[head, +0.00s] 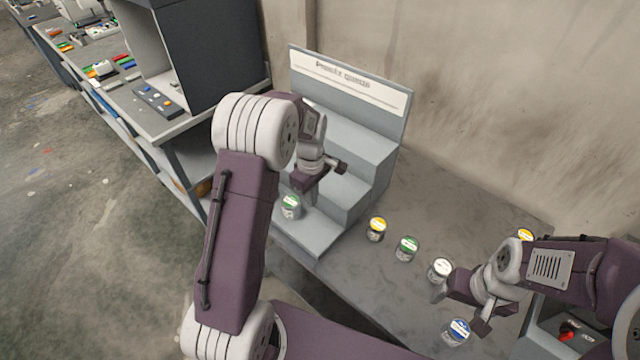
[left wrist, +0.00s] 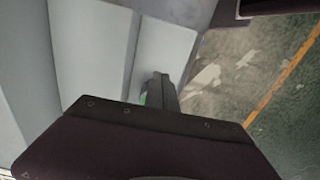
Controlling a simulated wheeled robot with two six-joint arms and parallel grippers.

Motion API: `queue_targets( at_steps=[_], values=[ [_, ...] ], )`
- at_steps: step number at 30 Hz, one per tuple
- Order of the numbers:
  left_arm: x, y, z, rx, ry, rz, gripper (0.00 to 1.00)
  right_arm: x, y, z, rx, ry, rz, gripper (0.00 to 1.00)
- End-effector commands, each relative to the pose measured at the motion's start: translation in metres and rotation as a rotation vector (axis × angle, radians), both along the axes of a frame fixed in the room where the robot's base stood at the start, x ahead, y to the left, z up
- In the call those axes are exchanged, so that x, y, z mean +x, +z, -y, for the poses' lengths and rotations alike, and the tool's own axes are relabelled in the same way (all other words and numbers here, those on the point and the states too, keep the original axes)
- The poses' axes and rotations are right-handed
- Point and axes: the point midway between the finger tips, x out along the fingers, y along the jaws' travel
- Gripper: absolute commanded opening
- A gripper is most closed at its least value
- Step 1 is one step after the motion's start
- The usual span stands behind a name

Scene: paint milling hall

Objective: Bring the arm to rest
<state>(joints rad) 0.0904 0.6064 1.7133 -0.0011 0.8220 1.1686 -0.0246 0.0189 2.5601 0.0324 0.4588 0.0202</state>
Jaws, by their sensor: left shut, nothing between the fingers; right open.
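My left gripper (head: 312,192) is shut and empty. It hangs in front of the stepped grey stand (head: 350,110), above its lower steps. A green-lidded jar (head: 291,207) stands on the bottom step, just left of it in the head view. In the left wrist view the shut fingers (left wrist: 160,90) show over pale steps, with a sliver of green (left wrist: 143,99) beside them; the rest there is hidden. My right gripper (head: 462,308) is open and empty over the table, between a white-lidded jar (head: 440,269) and a blue-lidded jar (head: 456,332).
A yellow-lidded jar (head: 376,229) and another green-lidded jar (head: 407,249) stand in a row on the table (head: 440,205). Another yellow-lidded jar (head: 525,235) is behind my right arm. A wall stands behind. A bench with a dark cabinet (head: 212,55) is at left.

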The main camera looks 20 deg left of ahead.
Motion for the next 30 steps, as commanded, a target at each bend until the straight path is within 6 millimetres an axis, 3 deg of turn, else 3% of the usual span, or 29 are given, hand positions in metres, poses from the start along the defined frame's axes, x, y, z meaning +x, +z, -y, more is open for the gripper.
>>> queue_targets(
  at_steps=[5,9,11,14,18,21,23,25,30],
  values=[
    [0.0,-0.001,0.001,0.001,-0.003,0.001,0.0,0.0,-0.001,0.0,0.0,0.0,0.0,0.77],
    [0.004,0.026,0.011,0.004,-0.028,0.068,0.0,0.0,-0.006,0.0,0.0,0.0,0.0,0.77],
    [-0.013,0.037,0.02,0.004,-0.048,0.079,0.0,0.0,-0.01,0.0,0.0,0.0,0.0,0.77],
    [-0.061,0.043,0.035,0.005,-0.215,0.093,0.0,0.0,-0.015,0.0,0.0,0.0,0.0,0.77],
    [-0.134,0.027,0.045,0.018,-0.639,0.101,0.0,0.0,-0.019,0.0,0.0,0.0,0.0,0.77],
    [-0.169,0.011,0.045,0.023,-0.93,0.08,0.0,0.0,-0.018,0.0,0.0,0.0,0.0,0.77],
    [-0.177,0.004,0.045,0.026,-1.059,0.075,0.0,0.0,-0.018,0.0,0.0,0.0,0.0,0.77],
    [-0.172,0.004,0.045,0.043,-1.162,0.093,0.0,0.0,-0.018,0.0,0.0,0.0,0.0,0.77],
    [-0.169,0.004,0.045,0.051,-1.238,0.097,0.0,0.0,-0.018,0.0,0.0,0.0,0.0,0.77]
  ],
)
